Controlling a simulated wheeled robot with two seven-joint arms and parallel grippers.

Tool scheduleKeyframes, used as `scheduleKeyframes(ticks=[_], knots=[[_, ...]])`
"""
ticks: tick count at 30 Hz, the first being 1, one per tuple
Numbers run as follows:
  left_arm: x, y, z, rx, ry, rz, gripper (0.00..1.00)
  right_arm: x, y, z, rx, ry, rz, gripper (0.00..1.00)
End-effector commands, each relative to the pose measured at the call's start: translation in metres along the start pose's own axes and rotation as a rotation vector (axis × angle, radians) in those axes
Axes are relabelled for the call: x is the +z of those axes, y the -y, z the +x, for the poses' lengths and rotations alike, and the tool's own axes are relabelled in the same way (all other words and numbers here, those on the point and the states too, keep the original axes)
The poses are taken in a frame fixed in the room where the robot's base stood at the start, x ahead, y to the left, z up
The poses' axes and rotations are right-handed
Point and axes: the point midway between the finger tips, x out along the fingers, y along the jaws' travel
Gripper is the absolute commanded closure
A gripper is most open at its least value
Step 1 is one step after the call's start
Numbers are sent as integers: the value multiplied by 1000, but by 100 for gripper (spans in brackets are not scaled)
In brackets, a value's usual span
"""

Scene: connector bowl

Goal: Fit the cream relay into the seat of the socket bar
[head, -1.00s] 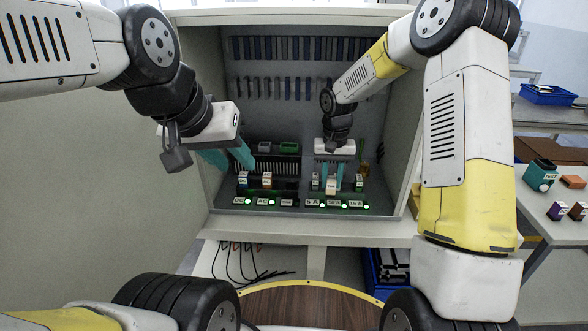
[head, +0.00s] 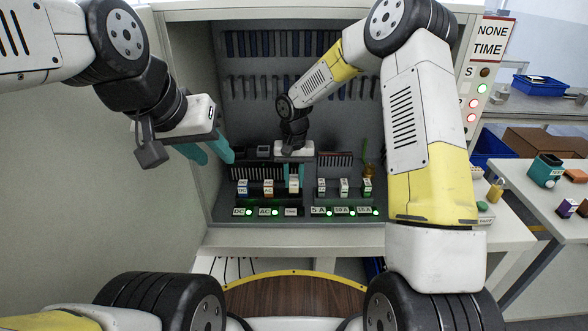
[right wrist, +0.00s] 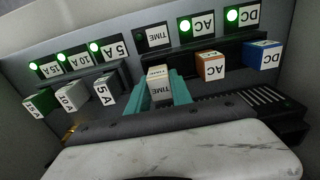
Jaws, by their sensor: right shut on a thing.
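My right gripper (right wrist: 158,98) is shut on the cream relay (right wrist: 159,83), marked TIME, with a teal finger on each side. In the head view the relay (head: 294,185) is at the right end of a row, beside the orange AC relay (head: 268,187) and blue DC relay (head: 242,187). The dark socket bar (right wrist: 182,64) runs behind these relays. The held relay is in front of the unlit TIME label (right wrist: 154,38). Its underside is hidden, so I cannot tell whether it touches the seat. My left gripper (head: 210,151) is open and empty at the cabinet's left side.
Another bar to the right in the head view carries the 5A (head: 321,187), 10A (head: 344,187) and 15A (head: 367,186) relays. Green lights glow at all labels except TIME. Cabinet walls enclose both sides. A side table (head: 535,190) holds loose items.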

Motion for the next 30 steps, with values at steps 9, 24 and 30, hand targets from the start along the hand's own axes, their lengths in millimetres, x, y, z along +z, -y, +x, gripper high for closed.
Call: scheduleKeyframes(ticks=[9,24,30], knots=[[0,0,0,0,0,-1,64,4,-3,14,7,14,1,62],[0,0,0,0,0,-1,64,2,-2,-2,5,7,2,52],[0,0,0,0,0,-1,64,1,-2,-36,5,6,1,52]])
